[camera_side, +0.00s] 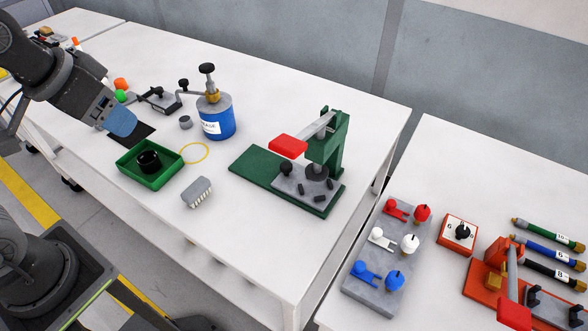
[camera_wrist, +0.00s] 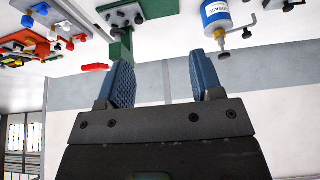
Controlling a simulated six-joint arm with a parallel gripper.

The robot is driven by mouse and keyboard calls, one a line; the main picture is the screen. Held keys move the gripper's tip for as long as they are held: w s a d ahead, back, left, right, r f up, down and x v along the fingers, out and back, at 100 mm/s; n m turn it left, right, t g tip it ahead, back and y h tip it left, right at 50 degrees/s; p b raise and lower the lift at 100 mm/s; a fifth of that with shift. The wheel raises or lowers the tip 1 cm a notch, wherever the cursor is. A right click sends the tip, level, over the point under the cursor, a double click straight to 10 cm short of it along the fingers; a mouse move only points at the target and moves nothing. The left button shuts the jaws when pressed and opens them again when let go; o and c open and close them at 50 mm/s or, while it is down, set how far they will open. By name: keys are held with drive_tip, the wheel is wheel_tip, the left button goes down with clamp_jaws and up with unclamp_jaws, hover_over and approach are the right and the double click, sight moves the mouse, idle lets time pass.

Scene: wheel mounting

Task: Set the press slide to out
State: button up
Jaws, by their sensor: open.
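The press in the side view has a green base (camera_side: 255,164), a green upright frame (camera_side: 331,150) and a red-ended lever (camera_side: 288,146). A grey slide plate (camera_side: 299,182) with a dark knob (camera_side: 285,167) and several small dark blocks lies on the base, partly under the ram. I cannot tell for sure which position the slide is in. The press also shows upside down in the wrist view, with its green upright (camera_wrist: 121,45). My gripper (camera_side: 122,122) is at the left, away from the press. In the wrist view its blue fingers (camera_wrist: 160,80) are apart, with nothing between them.
A green tray (camera_side: 128,172) with a black cup (camera_side: 149,162), a brush (camera_side: 198,192), a yellow ring (camera_side: 195,153) and a blue grease can (camera_side: 217,118) stand left of the press. A second table holds a grey rack (camera_side: 372,288). The table front is clear.

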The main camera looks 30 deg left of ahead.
drive_tip(key=w+d+m+g, duration=0.1)
drive_tip(key=w+d, duration=0.1)
drive_tip(key=w, duration=0.7)
drive_tip(key=m+g, duration=0.2)
drive_tip(key=g, duration=0.2)
hover_over(286, 165)
wheel_tip(286, 165, down, 16)
wheel_tip(286, 165, down, 14)
drive_tip(key=shift+f, duration=0.25)
drive_tip(key=shift+c, duration=0.2)
clamp_jaws()
